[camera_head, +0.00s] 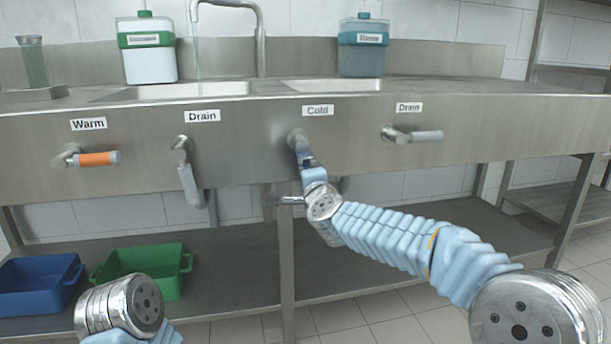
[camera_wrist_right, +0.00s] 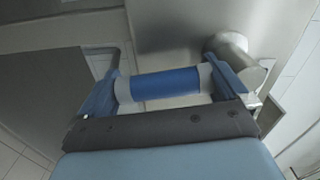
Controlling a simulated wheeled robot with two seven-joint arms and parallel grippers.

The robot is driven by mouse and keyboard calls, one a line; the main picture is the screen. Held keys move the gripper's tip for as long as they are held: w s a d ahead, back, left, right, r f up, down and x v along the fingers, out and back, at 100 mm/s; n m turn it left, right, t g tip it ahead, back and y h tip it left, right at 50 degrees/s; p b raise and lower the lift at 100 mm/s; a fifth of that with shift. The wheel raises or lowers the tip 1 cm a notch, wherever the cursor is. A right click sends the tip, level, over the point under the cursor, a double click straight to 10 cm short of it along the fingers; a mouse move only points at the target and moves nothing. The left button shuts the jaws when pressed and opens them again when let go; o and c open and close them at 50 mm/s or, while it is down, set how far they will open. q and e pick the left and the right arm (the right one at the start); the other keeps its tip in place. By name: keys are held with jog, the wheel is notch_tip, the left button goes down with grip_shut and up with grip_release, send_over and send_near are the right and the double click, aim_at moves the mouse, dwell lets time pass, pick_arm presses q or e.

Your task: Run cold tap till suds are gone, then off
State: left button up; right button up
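The cold tap's valve (camera_head: 297,138) is on the sink front under the "Cold" label (camera_head: 317,110). My right gripper (camera_head: 306,160) is at its lever. In the right wrist view, the blue handle (camera_wrist_right: 167,83) fills the gap between my right fingers (camera_wrist_right: 168,84), with a pale pad against each end. The spout (camera_head: 260,35) arches over the left basin (camera_head: 165,91), and a thin water stream (camera_head: 198,55) falls from it. The basin's inside is seen at a low angle, so I cannot tell whether suds are there. My left gripper is out of view; only part of that arm shows at bottom left.
An orange warm lever (camera_head: 98,159) and two grey drain levers (camera_head: 190,185) (camera_head: 425,136) are on the same panel. Green (camera_head: 148,55) and teal (camera_head: 362,48) dispensers stand on the sink. Blue (camera_head: 40,285) and green (camera_head: 145,265) tubs sit on the lower shelf.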

jog(key=v, duration=1.4)
jog(key=shift+b, duration=0.45)
jog(key=shift+r, duration=0.1)
jog(key=s+d+f+n+g+h, duration=0.1)
jog(key=d+f+n+g, duration=0.25)
jog(key=f, duration=1.45)
jog(key=s+d+f+n+g+h, duration=0.1)
jog(key=d+f+n+g, duration=0.25)
jog(key=f, duration=1.45)
jog(key=s+d+f+n+g, duration=0.2)
jog(key=s+d+f+g, duration=0.25)
jog(key=s+f, duration=0.7)
jog(key=s+d+f+n+g, duration=0.25)
jog(key=s+f+g, duration=0.25)
jog(key=s+f, duration=0.6)
notch_tip(320, 180, up, 17)
jog(key=s+p, duration=0.2)
jog(key=p, duration=1.4)
jog(key=shift+y, duration=0.3)
